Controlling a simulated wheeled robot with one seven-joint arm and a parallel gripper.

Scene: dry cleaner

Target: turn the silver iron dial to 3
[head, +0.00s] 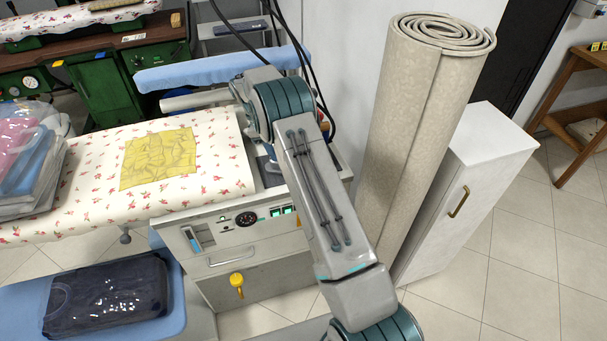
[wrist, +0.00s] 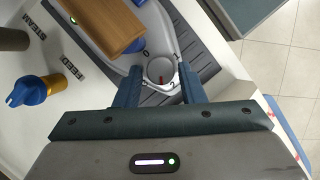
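The silver iron (wrist: 181,48) with a wooden handle (wrist: 103,22) lies at the top of the wrist view on a dark ribbed rest. Its round grey dial (wrist: 160,70) has a small red mark. Numbers 0, 1 and 2 show around it; I cannot see a 3. My gripper (wrist: 159,76) is open, with one finger on each side of the dial and a gap to it on both sides. I cannot tell how far the fingertips are above the dial. In the head view my arm hides the iron and the gripper.
A blue-and-yellow knob (wrist: 40,92) stands left of the iron, near STEAM and FEED labels. In the head view, a flowered ironing board (head: 90,176) with a yellow cloth (head: 159,158) is at left. A rolled carpet (head: 410,130) and white cabinet (head: 466,190) stand at right.

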